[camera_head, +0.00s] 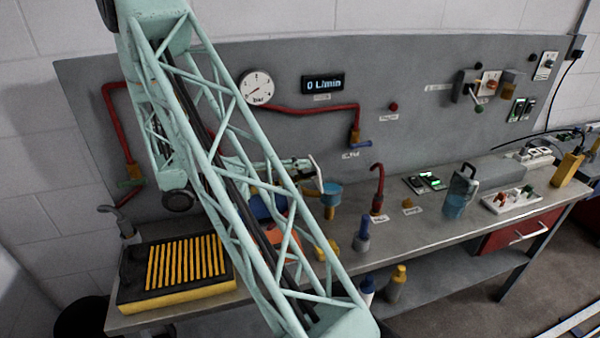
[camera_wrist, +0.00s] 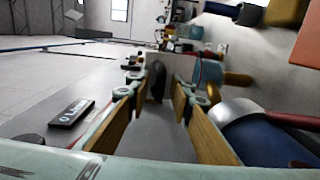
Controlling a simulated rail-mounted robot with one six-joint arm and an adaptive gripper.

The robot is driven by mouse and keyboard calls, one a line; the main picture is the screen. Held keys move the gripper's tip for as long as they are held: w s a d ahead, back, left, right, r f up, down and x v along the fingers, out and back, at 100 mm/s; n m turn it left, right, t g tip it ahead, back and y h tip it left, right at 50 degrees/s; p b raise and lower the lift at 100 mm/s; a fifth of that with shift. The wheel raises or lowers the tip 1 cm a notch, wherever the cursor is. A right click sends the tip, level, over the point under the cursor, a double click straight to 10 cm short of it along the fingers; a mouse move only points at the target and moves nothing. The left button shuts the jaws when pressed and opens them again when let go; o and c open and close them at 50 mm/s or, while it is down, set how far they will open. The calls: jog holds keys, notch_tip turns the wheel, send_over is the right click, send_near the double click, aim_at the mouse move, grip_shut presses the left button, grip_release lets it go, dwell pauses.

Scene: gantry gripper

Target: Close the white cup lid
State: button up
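The white cup lid (camera_head: 317,175) stands raised beside a blue cup (camera_head: 331,189) near the back of the bench in the head view. My gripper (camera_head: 306,166) is close to the lid on its left, partly hidden by my arm's truss. In the wrist view my gripper (camera_wrist: 162,98) has its two yellow-padded fingers apart. A pale panel, probably the lid (camera_wrist: 172,66), lies beyond the fingertips, with a dark rounded part (camera_wrist: 156,80) showing in the gap. The blue cup (camera_wrist: 208,74) is just right of the fingers. I cannot tell whether the fingers touch the lid.
A red pipe (camera_head: 310,109) and a flow display (camera_head: 323,83) are on the wall panel behind. A yellow-slatted box (camera_head: 178,297) is at the left.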

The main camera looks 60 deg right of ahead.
grip_shut()
